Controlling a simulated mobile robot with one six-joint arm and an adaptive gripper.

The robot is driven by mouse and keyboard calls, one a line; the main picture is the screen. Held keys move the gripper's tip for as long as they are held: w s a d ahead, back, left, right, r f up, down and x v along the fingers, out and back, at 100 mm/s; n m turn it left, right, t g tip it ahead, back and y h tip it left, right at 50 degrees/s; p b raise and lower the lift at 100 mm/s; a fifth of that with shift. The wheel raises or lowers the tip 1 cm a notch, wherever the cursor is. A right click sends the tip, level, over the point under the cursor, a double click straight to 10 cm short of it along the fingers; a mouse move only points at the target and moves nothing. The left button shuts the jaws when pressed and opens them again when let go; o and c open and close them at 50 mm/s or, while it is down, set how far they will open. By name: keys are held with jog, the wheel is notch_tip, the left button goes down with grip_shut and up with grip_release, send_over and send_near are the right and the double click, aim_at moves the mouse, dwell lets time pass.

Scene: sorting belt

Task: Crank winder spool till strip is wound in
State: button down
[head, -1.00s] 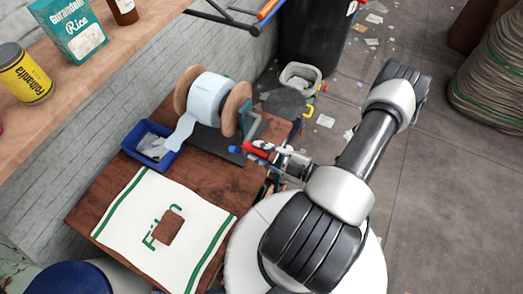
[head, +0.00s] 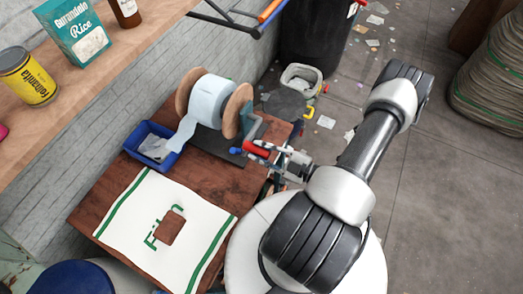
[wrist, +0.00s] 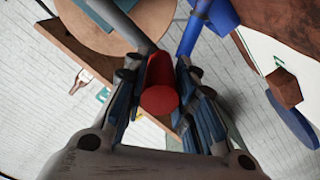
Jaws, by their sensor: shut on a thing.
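The winder spool (head: 210,100) has two round wooden flanges and a light blue strip wound between them. The strip's loose end (head: 184,132) hangs down into a blue bin (head: 168,166). A grey crank arm (head: 250,127) sits on the spool's right side, with a red handle (head: 257,148) at its lower end. My gripper (head: 268,150) is at this handle. In the wrist view, my gripper (wrist: 159,76) is shut around the red handle (wrist: 160,98), with a finger on each side. The wooden flange (wrist: 110,25) shows just beyond.
The spool stands on a dark plate on a brown wooden table (head: 110,187). A white cloth with green stripes (head: 125,213) lies at the front. A grey-white bin (head: 303,73) stands behind, right of the spool. A shelf with a rice box (head: 72,30) runs along the left.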

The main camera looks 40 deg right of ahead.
jog(key=c, duration=1.6)
grip_release()
jog(key=shift+o, duration=1.4)
jog(key=shift+s+d, duration=0.1)
jog(key=shift+d, duration=0.05)
jog(key=v, duration=1.1)
jog(key=shift+s, duration=0.35)
